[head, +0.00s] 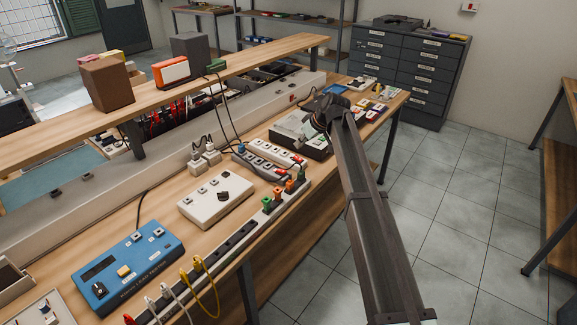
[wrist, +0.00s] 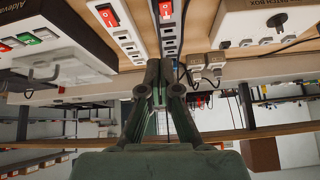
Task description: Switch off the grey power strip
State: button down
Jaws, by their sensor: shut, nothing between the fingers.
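The grey power strip (head: 258,165) lies on the workbench beside a white power strip (head: 275,153), with a red switch at its near end. In the wrist view the grey strip (wrist: 171,42) runs up the top middle, its red switch (wrist: 165,10) at the top edge. I cannot tell which way the rocker is tilted. My gripper (wrist: 158,72) is shut and empty, its fingertips pointing toward the grey strip's socket end in that view. In the head view my gripper (head: 323,113) is at the far right of the strips, its fingertips hard to make out.
The white strip also has a red switch (wrist: 108,15). A white patch box (head: 215,197), a blue tester (head: 127,268) and a long dark socket rail (head: 225,248) with coloured plugs are nearby. A grey-white device (head: 300,132) sits behind the strips. A raised shelf (head: 230,62) runs along the bench.

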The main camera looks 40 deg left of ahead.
jog(key=shift+s+f+n, duration=0.15)
jog(key=shift+s+n, duration=0.05)
jog(key=shift+n, duration=0.4)
jog(key=p, duration=0.3)
send_over(282, 169)
jog(key=d, duration=0.3)
jog(key=f, duration=0.8)
jog(key=shift+a, duration=0.2)
jog(key=f, duration=0.1)
jog(key=f+p, duration=0.1)
jog(key=f, duration=0.1)
jog(key=shift+d+p, duration=0.3)
jog(key=shift+f, duration=0.6)
